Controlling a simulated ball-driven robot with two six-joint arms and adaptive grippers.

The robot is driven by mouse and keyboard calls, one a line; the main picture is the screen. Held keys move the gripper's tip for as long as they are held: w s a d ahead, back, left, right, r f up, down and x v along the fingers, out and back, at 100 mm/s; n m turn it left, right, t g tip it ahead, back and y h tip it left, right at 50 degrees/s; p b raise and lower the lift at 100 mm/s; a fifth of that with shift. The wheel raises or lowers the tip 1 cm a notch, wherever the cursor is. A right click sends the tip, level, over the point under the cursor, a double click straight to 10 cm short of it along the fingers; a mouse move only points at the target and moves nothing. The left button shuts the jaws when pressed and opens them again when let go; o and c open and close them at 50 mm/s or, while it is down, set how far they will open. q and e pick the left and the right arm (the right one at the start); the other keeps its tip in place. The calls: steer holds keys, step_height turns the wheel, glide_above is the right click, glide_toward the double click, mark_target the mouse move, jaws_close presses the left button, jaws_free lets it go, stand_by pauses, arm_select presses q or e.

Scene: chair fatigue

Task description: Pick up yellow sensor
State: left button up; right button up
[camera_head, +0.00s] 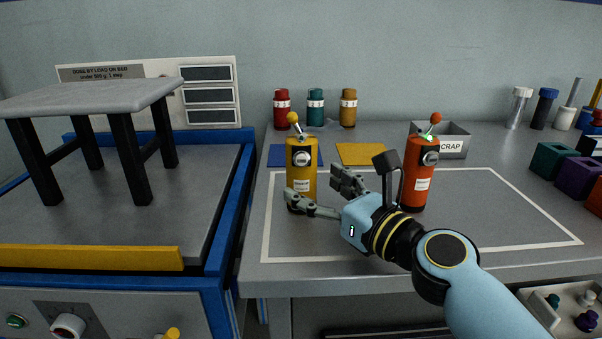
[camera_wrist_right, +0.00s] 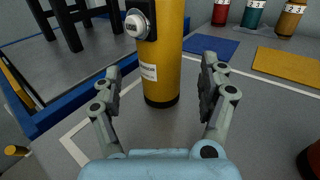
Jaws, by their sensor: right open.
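The yellow sensor (camera_head: 301,170) is an upright cylinder with a ball-tipped stalk on top, a round dial and a white label. It stands on the bench inside the white outline, near its left side. In the right wrist view the yellow sensor (camera_wrist_right: 168,60) stands ahead, between the lines of the two fingers. My right gripper (camera_head: 316,194) is open beside the sensor, and it also shows in the right wrist view (camera_wrist_right: 158,85) with its fingers spread and nothing between their pads that I can see held. My left gripper is not in view.
An orange sensor (camera_head: 418,172) stands right, behind my right wrist. A blue mat (camera_head: 283,155), a yellow mat (camera_head: 361,153) and a grey scrap bin (camera_head: 455,150) lie behind. A blue-framed test bed (camera_head: 212,220) with a stool (camera_head: 90,100) is at left.

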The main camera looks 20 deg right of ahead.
mark_target(311, 186)
steer(key=x, duration=0.4)
steer(key=shift+w+a+f+b, duration=0.1)
steer(key=shift+w+f+b, duration=0.2)
steer(key=shift+f+b, duration=0.1)
steer(key=shift+c, duration=0.4)
steer(key=c, duration=1.1)
steer(key=shift+c, duration=1.1)
steer(key=shift+r, duration=0.1)
